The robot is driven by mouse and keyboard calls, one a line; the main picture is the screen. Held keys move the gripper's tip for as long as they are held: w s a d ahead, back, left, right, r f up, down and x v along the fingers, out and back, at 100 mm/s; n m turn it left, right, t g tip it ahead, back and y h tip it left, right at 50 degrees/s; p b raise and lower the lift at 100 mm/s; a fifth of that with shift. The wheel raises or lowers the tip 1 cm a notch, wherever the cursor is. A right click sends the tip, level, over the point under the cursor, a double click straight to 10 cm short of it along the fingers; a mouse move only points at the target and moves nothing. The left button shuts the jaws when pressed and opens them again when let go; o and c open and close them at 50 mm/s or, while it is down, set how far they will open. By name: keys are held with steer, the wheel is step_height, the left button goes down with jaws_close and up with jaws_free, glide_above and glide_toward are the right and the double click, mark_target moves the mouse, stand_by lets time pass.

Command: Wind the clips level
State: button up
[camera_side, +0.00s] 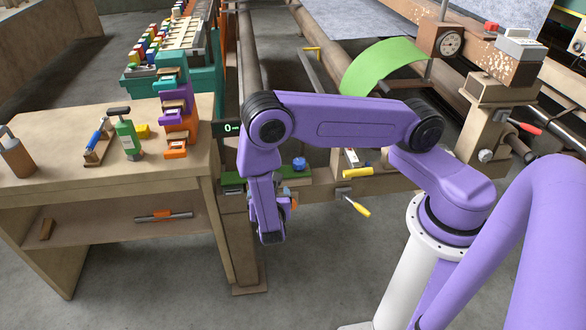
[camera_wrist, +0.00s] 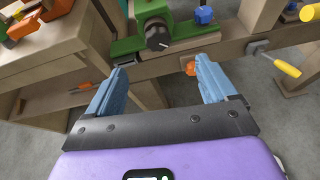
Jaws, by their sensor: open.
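My gripper (camera_wrist: 160,63) has two blue fingers spread apart with nothing between them. In the side view, my gripper (camera_side: 285,202) is low in front of the wooden beam, partly hidden by my forearm. Beyond the fingertips, a green mount (camera_wrist: 190,32) with a round black knob (camera_wrist: 158,34) sits on the beam, apart from my fingers. The mount also shows in the side view (camera_side: 285,177), where my arm hides the knob. A blue knob (camera_wrist: 204,15) stands on the mount's right end. An orange round knob (camera_wrist: 188,66) is on the beam near my right finger. I cannot identify the clips.
A yellow-handled lever (camera_side: 357,207) juts from the beam at right, also in the wrist view (camera_wrist: 285,67). A small display (camera_side: 231,128) is left of my arm. Open floor lies below.

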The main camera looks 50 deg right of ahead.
steer(key=s+r+m+g+y, duration=0.1)
steer(key=s+r+m+g, duration=0.3)
steer(key=r, duration=0.9)
steer(key=shift+s+m+g, duration=0.4)
steer(key=shift+s+m, duration=1.4)
steer(key=shift+s, duration=0.15)
steer(key=w+f+n+t, duration=0.3)
steer(key=w+f+n, duration=0.1)
steer(key=f, duration=0.4)
steer(key=w+f+n+t, duration=0.3)
steer(key=w+f+n, duration=0.1)
steer(key=f, duration=0.3)
steer(key=x, duration=1.8)
steer(key=shift+s+d+f, duration=0.2)
steer(key=shift+s+d, duration=0.15)
steer(key=c, duration=1)
